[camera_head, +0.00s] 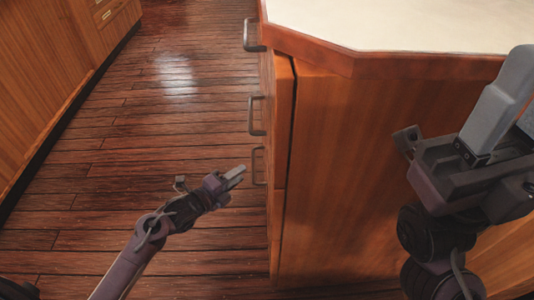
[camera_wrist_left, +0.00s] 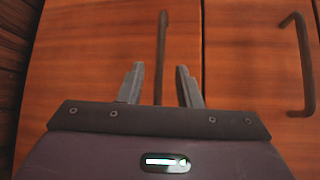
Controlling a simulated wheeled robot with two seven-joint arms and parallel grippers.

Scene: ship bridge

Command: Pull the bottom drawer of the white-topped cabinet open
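The white-topped cabinet (camera_head: 360,160) stands at the right of the head view, its drawer front facing left. The bottom drawer's handle (camera_head: 259,166) is the lowest of the grey bar handles; the drawers look shut. My left gripper (camera_head: 238,172) is just left of this handle. In the left wrist view, my left gripper (camera_wrist_left: 159,84) is open, and a handle bar (camera_wrist_left: 161,55) lines up between its fingers with a gap on each side. I cannot tell how far the fingers reach past the bar. My right gripper (camera_head: 512,100) is above the cabinet's near side; its finger gap is unclear.
A middle handle (camera_head: 254,116) and a top handle (camera_head: 252,36) sit above on the same front. The white top (camera_head: 400,22) has an overhanging wooden edge. Wood floor (camera_head: 150,110) left of the drawers is clear up to another wooden cabinet (camera_head: 40,80).

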